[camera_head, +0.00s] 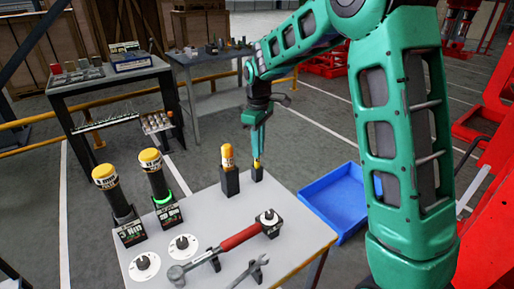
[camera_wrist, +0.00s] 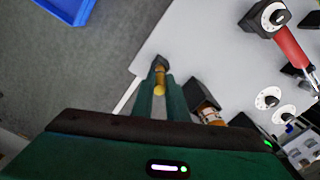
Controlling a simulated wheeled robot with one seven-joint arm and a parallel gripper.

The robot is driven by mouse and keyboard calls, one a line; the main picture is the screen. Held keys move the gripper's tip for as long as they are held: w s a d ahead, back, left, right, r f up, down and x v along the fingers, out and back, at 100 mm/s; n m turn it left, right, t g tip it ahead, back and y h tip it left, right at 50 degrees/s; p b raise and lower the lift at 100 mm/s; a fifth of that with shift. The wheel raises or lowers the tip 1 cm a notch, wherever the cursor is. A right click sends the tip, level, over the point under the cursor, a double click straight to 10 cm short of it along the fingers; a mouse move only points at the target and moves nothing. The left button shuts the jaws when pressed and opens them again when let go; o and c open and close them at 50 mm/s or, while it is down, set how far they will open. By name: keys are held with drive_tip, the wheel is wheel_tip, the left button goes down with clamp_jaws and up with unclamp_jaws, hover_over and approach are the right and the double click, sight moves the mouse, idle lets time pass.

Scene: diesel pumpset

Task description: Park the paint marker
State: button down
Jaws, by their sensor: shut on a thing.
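The paint marker is a slim yellow stick (camera_head: 257,163), upright under my gripper (camera_head: 257,155). It also shows yellow between my fingers in the wrist view (camera_wrist: 160,79). My gripper is shut on it. A small black holder (camera_head: 256,175) stands at the table's far right corner, directly below the marker. The marker's lower end is at the holder's top, and I cannot tell how deep it sits. In the wrist view the dark holder (camera_wrist: 158,62) shows just past the fingertips, partly hidden by them.
An orange-topped bottle in a black holder (camera_head: 229,180) stands close left of my gripper. Two yellow-capped cylinders (camera_head: 105,177) (camera_head: 150,160), a red-handled tool (camera_head: 240,238), a wrench (camera_head: 250,271) and white dials (camera_head: 182,246) occupy the table (camera_head: 212,216). A blue tray (camera_head: 335,201) lies right, beyond the table edge.

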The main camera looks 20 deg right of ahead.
drive_tip(key=shift+f, duration=0.9)
drive_tip(key=c, duration=1.7)
unclamp_jaws()
drive_tip(key=shift+o, duration=0.2)
wheel_tip(320, 180, up, 10)
drive_tip(key=shift+w+r, duration=0.1)
drive_tip(key=shift+r, duration=0.2)
